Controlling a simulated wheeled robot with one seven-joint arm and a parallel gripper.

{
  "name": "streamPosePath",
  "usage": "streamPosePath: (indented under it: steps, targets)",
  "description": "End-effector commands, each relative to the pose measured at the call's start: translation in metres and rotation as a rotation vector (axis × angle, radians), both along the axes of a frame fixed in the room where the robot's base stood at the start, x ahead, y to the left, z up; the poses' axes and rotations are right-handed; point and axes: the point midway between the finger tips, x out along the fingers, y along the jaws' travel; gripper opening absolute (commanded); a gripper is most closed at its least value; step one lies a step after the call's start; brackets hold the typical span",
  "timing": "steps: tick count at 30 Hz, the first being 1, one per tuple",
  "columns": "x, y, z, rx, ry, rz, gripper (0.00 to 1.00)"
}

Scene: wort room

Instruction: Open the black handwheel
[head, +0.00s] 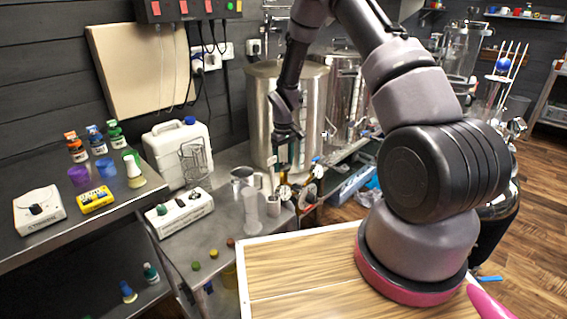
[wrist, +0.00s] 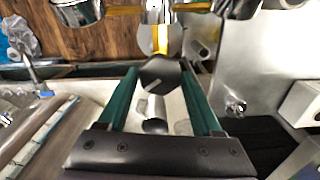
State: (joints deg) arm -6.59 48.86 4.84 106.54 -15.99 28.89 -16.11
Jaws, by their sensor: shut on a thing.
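The black handwheel (wrist: 160,74) shows in the wrist view as a dark, many-sided knob with a pale mark on its face. It lies between the tips of the two green fingers of my gripper (wrist: 159,70). My gripper is shut on it, with one finger on each side. A metal pipe or valve body shows below the knob between the fingers. In the head view my gripper (head: 289,152) reaches down at the front of a large steel kettle (head: 262,100). The handwheel cannot be made out there.
Small gauge-like fittings (head: 285,191) sit just below my gripper. A steel bench (head: 215,240) with a white control box (head: 180,212) and a white jug (head: 176,150) stands to the left. Wood floor is open at the right.

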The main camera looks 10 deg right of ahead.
Motion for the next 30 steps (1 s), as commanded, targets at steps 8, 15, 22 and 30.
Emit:
streamPosePath:
  steps: [8, 15, 22, 30]
  targets:
    - [0.0008, -0.0004, 0.0004, 0.0, -0.001, 0.122, 0.11]
    - [0.0007, -0.0001, 0.0004, 0.0, -0.001, 0.16, 0.11]
    - [0.0007, -0.0001, 0.0004, 0.0, -0.001, 0.164, 0.11]
    - [0.0006, 0.0, 0.0003, 0.0, -0.001, 0.163, 0.95]
